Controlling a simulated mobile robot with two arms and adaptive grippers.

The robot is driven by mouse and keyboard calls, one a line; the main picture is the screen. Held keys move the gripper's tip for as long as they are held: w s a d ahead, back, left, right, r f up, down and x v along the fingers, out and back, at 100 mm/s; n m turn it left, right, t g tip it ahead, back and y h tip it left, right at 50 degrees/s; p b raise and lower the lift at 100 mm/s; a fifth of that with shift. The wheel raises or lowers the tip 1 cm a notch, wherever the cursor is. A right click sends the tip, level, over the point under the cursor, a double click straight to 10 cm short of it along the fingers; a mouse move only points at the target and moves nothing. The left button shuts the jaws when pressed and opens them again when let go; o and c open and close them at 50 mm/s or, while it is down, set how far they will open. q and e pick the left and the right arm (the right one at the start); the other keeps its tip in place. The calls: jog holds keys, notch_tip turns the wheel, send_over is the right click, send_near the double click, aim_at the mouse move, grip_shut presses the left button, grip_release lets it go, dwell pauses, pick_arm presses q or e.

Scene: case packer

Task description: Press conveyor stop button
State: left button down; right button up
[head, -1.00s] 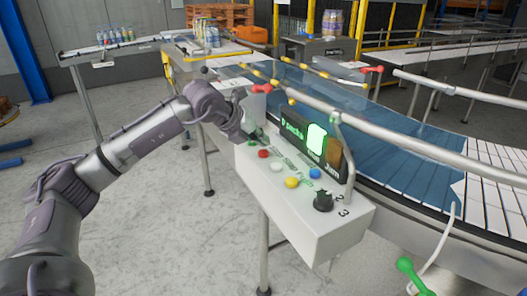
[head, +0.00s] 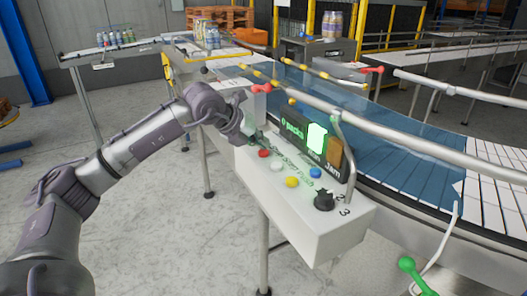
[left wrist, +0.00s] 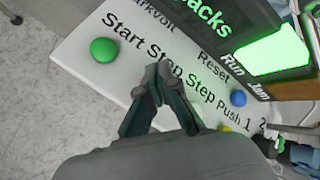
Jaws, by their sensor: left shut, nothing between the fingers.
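The white control box (head: 310,225) stands beside the conveyor. Its red button (head: 263,153) shows in the head view. In the left wrist view the label row reads Start, Stop, Step, Push, and a green button (left wrist: 104,50) sits by Start. My left gripper (head: 257,138) is over the panel's far end, just behind the red button in the head view. In the left wrist view its fingertips (left wrist: 158,72) are together and empty, over the Stop lettering. The red button is hidden there behind the gripper. Contact cannot be told. My right gripper is not in view.
A white button (head: 276,166), yellow button (head: 292,182), blue button (head: 315,172) and black knob (head: 323,201) share the panel. A lit screen (head: 312,140) rises behind them. The conveyor's rail (head: 400,148) runs alongside. Floor at left is clear.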

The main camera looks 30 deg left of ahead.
aim_at(261, 151)
pick_arm(q)
jog(key=shift+f+b, duration=0.4)
jog(key=shift+f, duration=0.1)
dwell(0.6)
jog(key=shift+r+p, duration=0.6)
jog(key=shift+r, duration=0.4)
notch_tip(261, 151, up, 5)
jog(key=p, duration=0.3)
jog(key=shift+f, duration=0.1)
dwell(0.5)
